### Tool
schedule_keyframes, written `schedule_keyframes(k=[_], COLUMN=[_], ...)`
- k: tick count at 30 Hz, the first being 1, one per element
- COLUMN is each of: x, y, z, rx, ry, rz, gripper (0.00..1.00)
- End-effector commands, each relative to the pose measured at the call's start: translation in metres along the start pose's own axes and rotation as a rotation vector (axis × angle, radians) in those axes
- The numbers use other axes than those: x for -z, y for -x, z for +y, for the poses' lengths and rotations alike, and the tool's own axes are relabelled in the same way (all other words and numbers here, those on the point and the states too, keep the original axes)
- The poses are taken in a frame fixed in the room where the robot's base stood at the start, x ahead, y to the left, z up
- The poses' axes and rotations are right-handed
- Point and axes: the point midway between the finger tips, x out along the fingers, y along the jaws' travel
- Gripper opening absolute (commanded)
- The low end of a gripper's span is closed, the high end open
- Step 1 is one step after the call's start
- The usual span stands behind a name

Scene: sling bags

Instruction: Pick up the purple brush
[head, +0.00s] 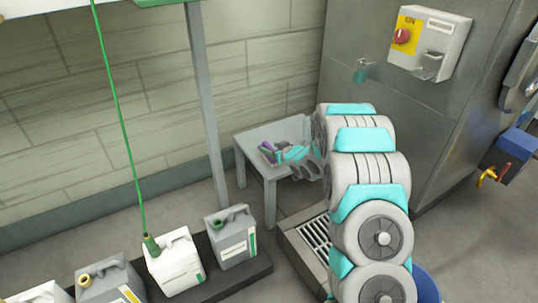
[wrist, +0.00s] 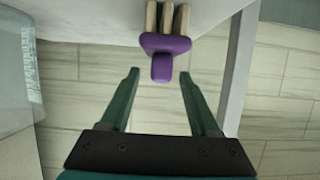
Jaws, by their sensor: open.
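The purple brush (wrist: 165,44) lies at the edge of a small grey table. In the wrist view its purple part faces me, with beige rod-like pieces beyond it, and a short purple end points towards my gripper. In the head view the brush (head: 267,147) is small, on the left part of the tabletop. My gripper (wrist: 159,75) is open, its two green fingers apart on either side of the brush's near end. The fingertips are not seen touching it. In the head view my arm partly hides the tabletop.
The small grey table (head: 252,139) stands by the tiled wall, with a grey post (head: 207,100) to its left. Several canisters (head: 232,238) stand on a dark platform at the lower left. A floor grate (head: 316,233) lies in front of the table. A switch box (head: 428,42) hangs at the upper right.

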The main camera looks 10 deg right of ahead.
Motion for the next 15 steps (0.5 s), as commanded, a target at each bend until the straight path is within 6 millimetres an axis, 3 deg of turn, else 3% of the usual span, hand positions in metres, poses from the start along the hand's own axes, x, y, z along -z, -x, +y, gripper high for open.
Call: schedule_keyframes(k=[8, 15], x=[0.0003, 0.0002], y=[-0.0063, -0.0061], z=[0.0, 0.0002], rx=[-0.001, -0.001], ry=[0.0, 0.0], rz=[-0.001, -0.001], gripper=[0.62, 0.38])
